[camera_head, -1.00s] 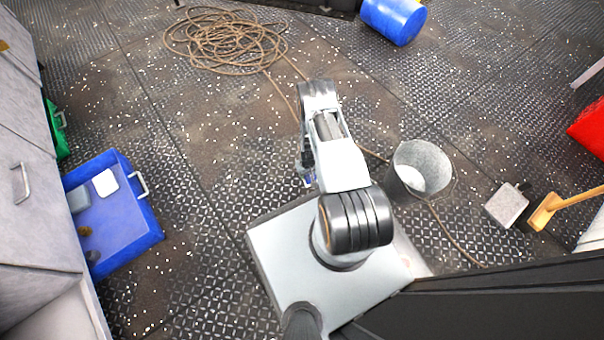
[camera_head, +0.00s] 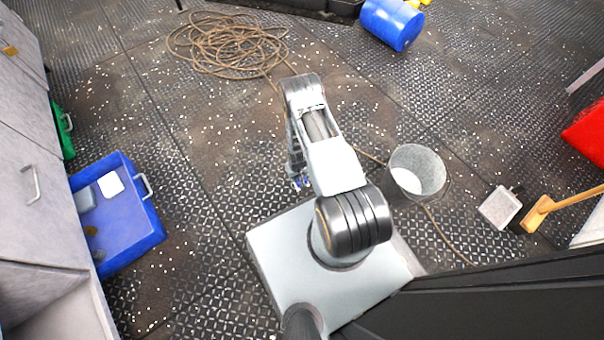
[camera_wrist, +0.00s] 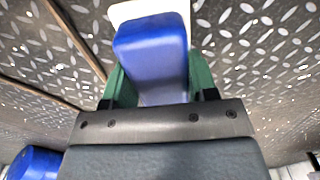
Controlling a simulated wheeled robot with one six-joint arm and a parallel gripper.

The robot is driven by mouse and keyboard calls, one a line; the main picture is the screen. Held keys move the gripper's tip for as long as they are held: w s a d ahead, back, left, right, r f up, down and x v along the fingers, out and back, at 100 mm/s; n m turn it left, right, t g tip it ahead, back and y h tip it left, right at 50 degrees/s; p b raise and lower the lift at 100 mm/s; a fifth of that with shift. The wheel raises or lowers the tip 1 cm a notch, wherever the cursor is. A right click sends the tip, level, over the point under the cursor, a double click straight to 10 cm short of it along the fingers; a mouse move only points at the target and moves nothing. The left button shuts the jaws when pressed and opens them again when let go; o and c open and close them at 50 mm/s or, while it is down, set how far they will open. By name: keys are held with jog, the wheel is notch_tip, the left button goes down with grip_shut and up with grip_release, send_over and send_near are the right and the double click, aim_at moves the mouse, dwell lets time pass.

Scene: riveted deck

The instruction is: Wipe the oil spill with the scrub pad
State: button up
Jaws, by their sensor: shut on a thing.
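My gripper (camera_wrist: 157,75) is shut on the scrub pad (camera_wrist: 151,45), with a green finger on each side of it in the wrist view. The pad shows a blue block-like body with a white part at its far end. In the head view my gripper (camera_head: 298,182) is mostly hidden under my arm, and only a bit of blue shows there. I cannot make out a distinct oil spill; the floor has brownish patches and pale specks in many places.
A grey bucket (camera_head: 430,163) stands right of my arm, with a rope (camera_head: 228,45) coiled farther off. A blue tray (camera_head: 130,232) lies at left beside grey cabinets (camera_head: 30,150). A blue drum (camera_head: 392,24) is at the back. A dustpan (camera_head: 499,208) and brush (camera_head: 538,212) lie at right.

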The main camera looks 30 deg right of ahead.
jog(key=shift+r+p, duration=0.85)
jog(key=shift+r, duration=0.65)
